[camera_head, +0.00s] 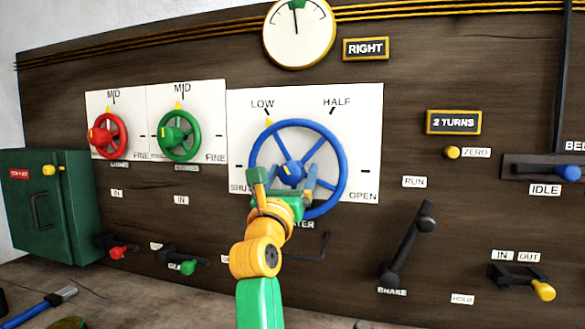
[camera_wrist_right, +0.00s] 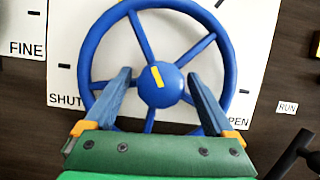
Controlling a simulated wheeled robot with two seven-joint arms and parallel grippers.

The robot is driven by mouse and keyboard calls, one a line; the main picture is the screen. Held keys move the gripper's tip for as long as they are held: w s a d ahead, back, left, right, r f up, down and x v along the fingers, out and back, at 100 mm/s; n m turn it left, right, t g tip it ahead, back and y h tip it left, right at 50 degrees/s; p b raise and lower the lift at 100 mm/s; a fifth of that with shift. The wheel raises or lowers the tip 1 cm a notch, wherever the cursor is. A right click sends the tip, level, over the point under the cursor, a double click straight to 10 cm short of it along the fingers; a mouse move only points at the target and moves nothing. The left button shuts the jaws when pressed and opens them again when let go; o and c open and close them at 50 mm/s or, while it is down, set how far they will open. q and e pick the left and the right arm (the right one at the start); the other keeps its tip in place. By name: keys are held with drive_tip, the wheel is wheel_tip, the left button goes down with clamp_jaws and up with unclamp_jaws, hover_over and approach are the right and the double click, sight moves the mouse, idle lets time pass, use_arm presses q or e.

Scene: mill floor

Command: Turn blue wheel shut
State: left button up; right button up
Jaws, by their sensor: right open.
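The blue wheel (camera_head: 339,157) is a large spoked handwheel on a white panel marked SHUT, LOW, HALF and OPEN. A yellow pointer (camera_head: 268,123) at its upper left rim is near the LOW mark. Its round hub also shows in the right wrist view (camera_wrist_right: 172,92), with a yellow stripe across it. My right gripper (camera_head: 284,182) is in front of the wheel, open, its fingers pointing at it. In the right wrist view, one finger appears on each side of the hub, with gaps between. I cannot tell whether the fingertips touch the wheel. My left gripper is not in view.
A red wheel (camera_head: 119,136) and a green wheel (camera_head: 192,131) are to the left. A black brake lever (camera_head: 408,240) stands to the lower right. A green cabinet (camera_head: 50,230) is at the far left. A round gauge (camera_head: 299,45) hangs above.

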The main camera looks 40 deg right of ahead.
drive_tip(key=shift+s+a+r, duration=0.1)
drive_tip(key=shift+a, duration=0.1)
drive_tip(key=shift+c, duration=0.2)
drive_tip(key=c, duration=1.3)
drive_tip(key=shift+s+r+n+t+y+p, duration=0.1)
drive_tip(key=shift+r+n+t+y+p, duration=0.15)
drive_tip(key=shift+n+p, duration=0.4)
drive_tip(key=n+y+p, duration=0.2)
drive_tip(key=n+p, duration=0.2)
drive_tip(key=p, duration=0.3)
drive_tip(key=n+t+y+p, duration=0.1)
drive_tip(key=n+y+p, duration=0.1)
drive_tip(key=n+p, duration=0.3)
drive_tip(key=n+t+y+p, duration=0.1)
drive_tip(key=n+y+p, duration=0.1)
drive_tip(key=n+p, duration=0.3)
drive_tip(key=shift+r+t+p, duration=0.1)
drive_tip(key=shift+t+p, duration=0.15)
drive_tip(key=shift+p, duration=2.05)
drive_tip(key=shift+f+n+y+p, duration=0.25)
drive_tip(key=shift+n+p, duration=0.2)
drive_tip(key=shift+p, duration=0.25)
